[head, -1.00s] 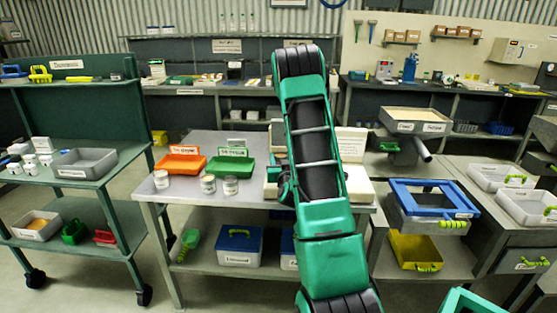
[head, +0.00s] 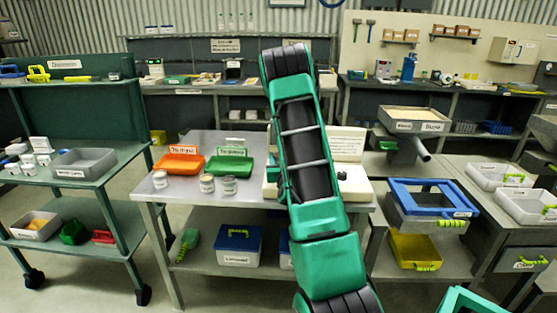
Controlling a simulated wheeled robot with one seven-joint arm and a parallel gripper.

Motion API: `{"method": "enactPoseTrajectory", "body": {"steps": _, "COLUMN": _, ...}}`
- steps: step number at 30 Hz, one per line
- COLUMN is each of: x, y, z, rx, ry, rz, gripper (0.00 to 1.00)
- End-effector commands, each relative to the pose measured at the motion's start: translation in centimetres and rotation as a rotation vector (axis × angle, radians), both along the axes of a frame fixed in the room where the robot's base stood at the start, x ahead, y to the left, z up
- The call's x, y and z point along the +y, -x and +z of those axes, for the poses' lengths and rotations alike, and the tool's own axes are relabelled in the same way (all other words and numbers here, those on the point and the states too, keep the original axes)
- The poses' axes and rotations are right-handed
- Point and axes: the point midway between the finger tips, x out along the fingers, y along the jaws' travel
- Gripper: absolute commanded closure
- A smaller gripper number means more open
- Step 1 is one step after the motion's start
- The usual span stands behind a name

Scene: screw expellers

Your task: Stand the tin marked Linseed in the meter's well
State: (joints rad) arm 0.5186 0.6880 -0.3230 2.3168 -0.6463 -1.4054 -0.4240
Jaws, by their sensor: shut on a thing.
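Three small pale tins stand on the grey table: a left tin (head: 160,179), a middle tin (head: 207,183) and a right tin (head: 229,185). Their labels are too small to read, so I cannot tell which is Linseed. The cream meter (head: 352,187) stands at the table's right, partly hidden behind my green arm. Its upright panel and a small dark round part show right of the arm. I cannot make out its well. My gripper's fingers are hidden behind my arm, near the meter, and so is anything between them.
An orange tray (head: 180,163) and a green tray (head: 229,166) lie behind the tins. The grey table's (head: 170,205) front left is clear. A green trolley (head: 105,172) stands left; a blue frame (head: 432,197) is at the right.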

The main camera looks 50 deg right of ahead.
Motion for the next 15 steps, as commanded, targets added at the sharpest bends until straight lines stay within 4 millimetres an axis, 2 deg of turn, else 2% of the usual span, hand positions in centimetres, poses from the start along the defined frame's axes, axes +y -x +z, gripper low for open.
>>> {"method": "enactPoseTrajectory", "body": {"steps": 15, "x": -0.04, "y": 0.02, "z": -0.9, "rx": 0.0, "ry": -0.001, "rz": -0.001, "gripper": 0.81}}
